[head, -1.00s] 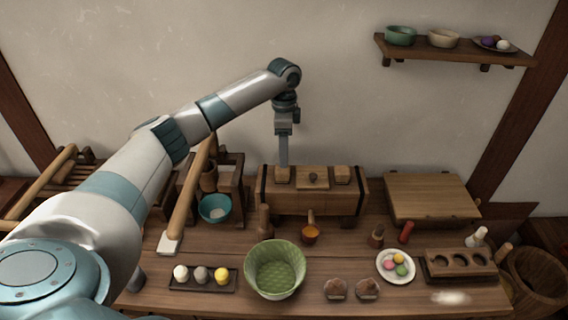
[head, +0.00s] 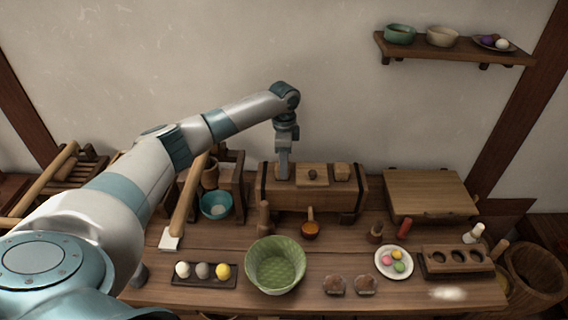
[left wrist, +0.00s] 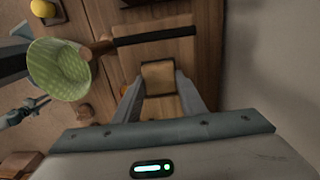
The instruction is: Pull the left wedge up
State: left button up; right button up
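The left wedge (left wrist: 158,76) is a small pale wooden block in the top of a wooden box (head: 310,201), near the box's left dark band. My left gripper (head: 283,176) points straight down over it. In the left wrist view, its two fingers (left wrist: 159,80) are apart, one on each side of the wedge. I cannot tell whether they touch it. In the head view the fingers hide most of the wedge. What looks like my right gripper (left wrist: 34,106) shows small at the left wrist view's left edge; its fingers are unclear.
A middle block with a knob (head: 312,175) and the right wedge (head: 342,171) sit beside it on the box. A mallet (head: 188,200) leans at the left. A green bowl (head: 275,267) stands in front. A wooden board (head: 428,193) lies to the right.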

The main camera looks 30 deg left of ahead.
pick_arm(q)
grip_shut()
notch_tip(320, 180, up, 4)
jog(key=p, duration=0.3)
jog(key=shift+w+f, duration=0.1)
jog(key=shift+f, duration=0.15)
jog(key=o, duration=0.9)
grip_release()
jog(key=shift+c, duration=0.2)
jog(key=shift+o, duration=0.3)
